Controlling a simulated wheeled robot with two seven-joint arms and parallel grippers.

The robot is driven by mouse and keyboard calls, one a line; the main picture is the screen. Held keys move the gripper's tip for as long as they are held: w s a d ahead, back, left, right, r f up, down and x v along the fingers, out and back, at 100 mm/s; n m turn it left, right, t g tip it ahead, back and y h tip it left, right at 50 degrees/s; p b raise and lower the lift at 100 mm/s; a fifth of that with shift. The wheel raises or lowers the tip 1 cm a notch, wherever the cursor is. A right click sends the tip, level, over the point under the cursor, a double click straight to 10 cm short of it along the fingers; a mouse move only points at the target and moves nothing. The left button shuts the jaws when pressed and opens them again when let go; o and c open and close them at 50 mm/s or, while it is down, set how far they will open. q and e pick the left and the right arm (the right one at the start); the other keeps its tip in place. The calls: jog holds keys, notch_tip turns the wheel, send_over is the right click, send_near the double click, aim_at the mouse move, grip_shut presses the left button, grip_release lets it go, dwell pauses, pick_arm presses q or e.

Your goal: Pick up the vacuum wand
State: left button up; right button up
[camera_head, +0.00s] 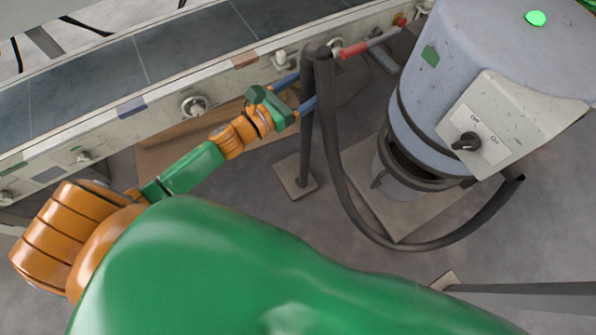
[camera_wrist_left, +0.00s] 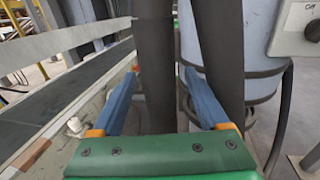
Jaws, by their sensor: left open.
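The vacuum wand (camera_head: 372,44) shows in the head view as a grey tube with a red collar, lying level at the top of a dark stand. The dark hose (camera_head: 345,190) bends down from its near end and loops to the vacuum. My left gripper (camera_head: 306,87) is open below the wand's near end, its blue fingers reaching the stand's upright. In the left wrist view, a dark upright (camera_wrist_left: 154,60) stands between the open fingers, and a second dark length, likely the hose (camera_wrist_left: 220,50), is by the right finger. Contact cannot be told. My right gripper is out of view.
The grey vacuum drum (camera_head: 425,100) with its switch panel (camera_head: 490,125) stands right of the stand. A conveyor (camera_head: 190,50) runs along the back left, its side rail (camera_head: 150,105) close to my left arm. The stand's base plate (camera_head: 295,180) rests on open floor.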

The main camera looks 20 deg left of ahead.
pick_arm(q)
grip_shut()
jog(key=shift+r, duration=0.15)
